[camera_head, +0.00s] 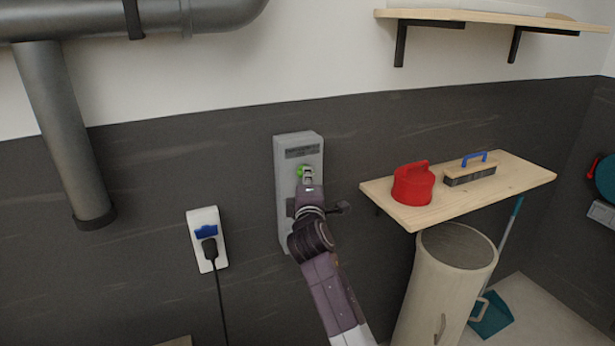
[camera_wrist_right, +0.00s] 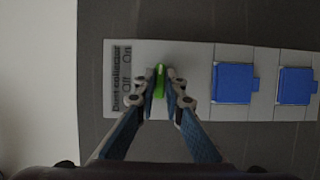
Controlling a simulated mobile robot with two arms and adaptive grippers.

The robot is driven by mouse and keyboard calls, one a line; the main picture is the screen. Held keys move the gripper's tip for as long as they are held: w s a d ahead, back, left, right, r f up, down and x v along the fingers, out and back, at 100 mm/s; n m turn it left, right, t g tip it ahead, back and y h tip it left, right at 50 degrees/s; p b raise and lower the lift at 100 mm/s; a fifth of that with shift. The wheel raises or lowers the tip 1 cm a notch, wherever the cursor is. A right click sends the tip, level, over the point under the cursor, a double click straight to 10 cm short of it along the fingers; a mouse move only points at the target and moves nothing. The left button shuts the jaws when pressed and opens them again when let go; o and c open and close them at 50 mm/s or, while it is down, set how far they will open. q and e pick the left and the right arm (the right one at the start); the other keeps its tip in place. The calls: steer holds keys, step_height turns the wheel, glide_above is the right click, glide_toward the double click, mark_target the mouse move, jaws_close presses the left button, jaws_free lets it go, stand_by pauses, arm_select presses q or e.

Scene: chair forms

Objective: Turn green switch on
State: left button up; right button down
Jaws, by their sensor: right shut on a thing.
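The green switch (camera_head: 300,171) is on the upper part of a grey wall box (camera_head: 284,160). In the right wrist view the green switch (camera_wrist_right: 160,80) stands between my fingertips, its length running up and down the picture. The box's label (camera_wrist_right: 122,78) reads "Dust collector", with "Off" and "On". My right gripper (camera_head: 307,178) is at the box front, and in the wrist view its fingers (camera_wrist_right: 160,94) are closed on both sides of the switch. My gripper and arm hide part of the box in the head view. My left gripper is not in view.
Two blue socket covers (camera_wrist_right: 233,83) are on the same box. A white outlet (camera_head: 203,225) with a black plug is to the left. A bin (camera_head: 440,290) stands below.

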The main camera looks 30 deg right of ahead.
steer(key=shift+f, duration=0.1)
steer(key=c, duration=2)
jaws_free()
steer(key=v, duration=1.2)
